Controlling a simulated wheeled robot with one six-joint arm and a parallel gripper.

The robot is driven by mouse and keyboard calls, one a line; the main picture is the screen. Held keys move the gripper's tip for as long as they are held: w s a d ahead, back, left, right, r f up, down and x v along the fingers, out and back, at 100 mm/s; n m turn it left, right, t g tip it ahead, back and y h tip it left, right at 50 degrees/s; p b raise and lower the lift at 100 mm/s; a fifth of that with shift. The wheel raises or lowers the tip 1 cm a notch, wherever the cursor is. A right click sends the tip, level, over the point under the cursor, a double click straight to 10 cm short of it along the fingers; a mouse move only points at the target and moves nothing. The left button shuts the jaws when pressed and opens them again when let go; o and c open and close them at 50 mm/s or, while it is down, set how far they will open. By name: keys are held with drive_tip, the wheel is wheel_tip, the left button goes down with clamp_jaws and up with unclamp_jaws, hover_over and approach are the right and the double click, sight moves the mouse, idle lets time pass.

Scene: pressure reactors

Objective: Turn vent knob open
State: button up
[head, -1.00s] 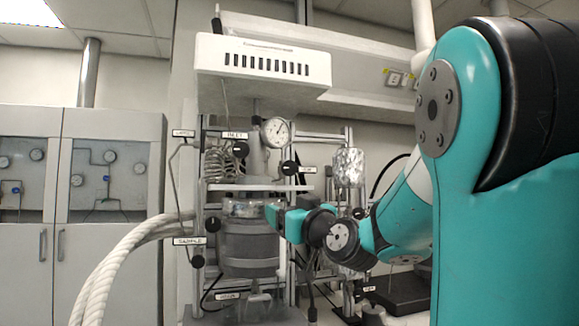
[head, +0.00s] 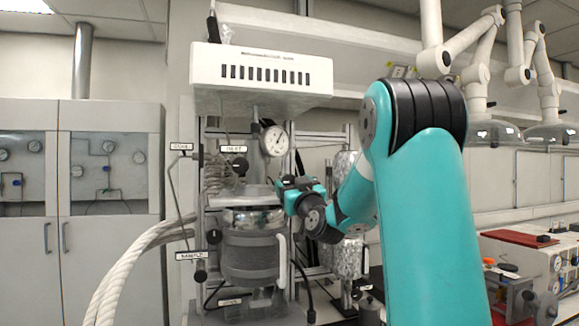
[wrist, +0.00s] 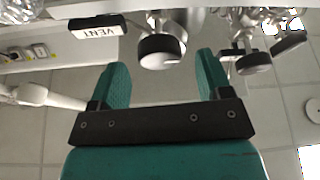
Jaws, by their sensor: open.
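The vent knob (wrist: 160,50) is a black round knob on a metal stem, beside the white VENT label (wrist: 95,27) in the wrist view. My gripper (wrist: 162,66) is open and empty. Its teal fingers stand left and right of the knob, with the knob lying just ahead of the gap and apart from both fingers. In the head view my gripper (head: 290,187) is at the right side of the reactor (head: 250,255), below the pressure gauge (head: 274,140). It covers the vent knob and its label there.
Another black knob (wrist: 255,63) sits right of my fingers in the wrist view. The INLET label (head: 233,149) and SAMPLE label (head: 190,256) are on the reactor's left side. A foil-wrapped cylinder (head: 345,258) stands behind my arm. Thick white hoses (head: 125,265) run left.

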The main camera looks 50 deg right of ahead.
drive_tip(key=shift+p+x, duration=0.65)
drive_tip(key=shift+x, duration=0.8)
drive_tip(key=shift+c, duration=0.5)
drive_tip(key=c, duration=0.8)
drive_tip(key=shift+f+b, duration=0.1)
drive_tip(key=shift+b, duration=0.2)
